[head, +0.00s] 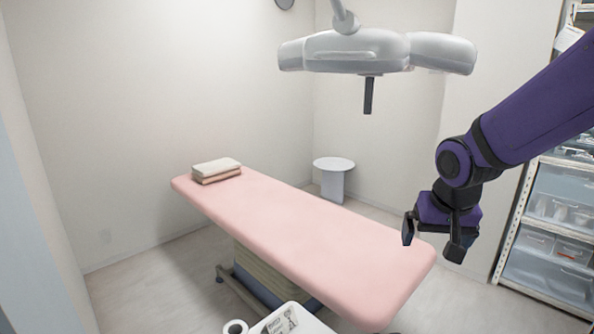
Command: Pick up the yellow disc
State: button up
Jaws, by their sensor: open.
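I see no yellow disc in the head view. My gripper (432,240) is at the right, pointing down, with its two dark fingers apart and nothing visible between them. It appears in front of the near right end of the pink treatment bed (300,236). I cannot tell its exact height above the bed.
Folded towels (216,170) lie on the bed's far left end. A white round side table (334,166) stands behind it. A surgical lamp (370,50) hangs above. Shelves with bins (550,240) stand right. A white container (290,320) and roll (235,327) are at the bottom.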

jog(key=s+d+r+n+t, duration=0.1)
jog(key=s+d+r, duration=0.1)
jog(key=s+r, duration=0.3)
jog(key=s+d+r, duration=0.2)
jog(key=s+r, duration=0.4)
jog(key=s, duration=0.7)
jog(key=shift+d+r+n+t, duration=0.2)
jog(key=shift+r+n+t, duration=0.05)
jog(key=shift+n+t, duration=0.15)
